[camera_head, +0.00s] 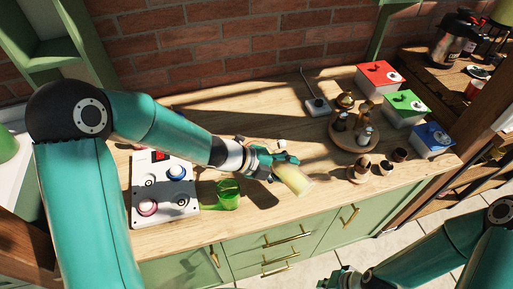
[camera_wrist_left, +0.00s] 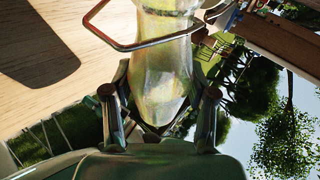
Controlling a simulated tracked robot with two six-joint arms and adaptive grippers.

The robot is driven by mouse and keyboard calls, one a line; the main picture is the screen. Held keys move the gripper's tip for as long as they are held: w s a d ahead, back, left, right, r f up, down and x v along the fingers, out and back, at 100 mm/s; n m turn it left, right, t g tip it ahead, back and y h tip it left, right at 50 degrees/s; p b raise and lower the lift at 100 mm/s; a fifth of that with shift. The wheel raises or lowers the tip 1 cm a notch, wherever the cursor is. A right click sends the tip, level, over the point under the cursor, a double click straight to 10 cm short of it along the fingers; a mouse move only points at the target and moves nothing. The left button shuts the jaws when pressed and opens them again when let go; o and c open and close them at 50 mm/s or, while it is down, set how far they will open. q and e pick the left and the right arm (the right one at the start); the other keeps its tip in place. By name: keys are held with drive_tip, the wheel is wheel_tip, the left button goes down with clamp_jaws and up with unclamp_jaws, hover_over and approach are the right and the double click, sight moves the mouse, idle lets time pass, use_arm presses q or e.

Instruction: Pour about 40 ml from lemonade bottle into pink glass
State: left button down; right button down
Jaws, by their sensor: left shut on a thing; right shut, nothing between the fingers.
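The lemonade bottle (camera_head: 295,179), pale yellow, is held in my left gripper (camera_head: 268,168) above the front of the table, leaning toward the lower right. In the left wrist view the clear bottle (camera_wrist_left: 160,65) stands between the two fingers (camera_wrist_left: 160,108), with a wire loop across it. No stream of liquid can be made out. I cannot make out a pink glass; a green glass (camera_head: 228,194) stands on the table just left of and below my left gripper. My right gripper (camera_head: 343,281) is shut and empty, low in front of the cabinet.
A white panel (camera_head: 180,207) with blue and pink round parts lies left of the green glass. A round wooden tray (camera_head: 354,140) with small jars, several small cups (camera_head: 384,167) and red, green and blue boxes (camera_head: 405,104) stand at the right.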

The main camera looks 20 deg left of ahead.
idle(0.3)
use_arm(q)
wheel_tip(320, 180, down, 2)
drive_tip(key=m+y+b, duration=0.1)
drive_tip(key=b, duration=0.5)
drive_tip(key=shift+s+t, duration=0.15)
drive_tip(key=shift+t, duration=0.15)
drive_tip(key=shift+r+y, duration=0.2)
drive_tip(key=shift+y, duration=0.2)
drive_tip(key=shift+r, duration=0.15)
drive_tip(key=shift+a+f+m+b, duration=0.2)
drive_tip(key=shift+m+b, duration=0.1)
drive_tip(key=shift+b, duration=0.15)
drive_tip(key=shift+y, duration=0.3)
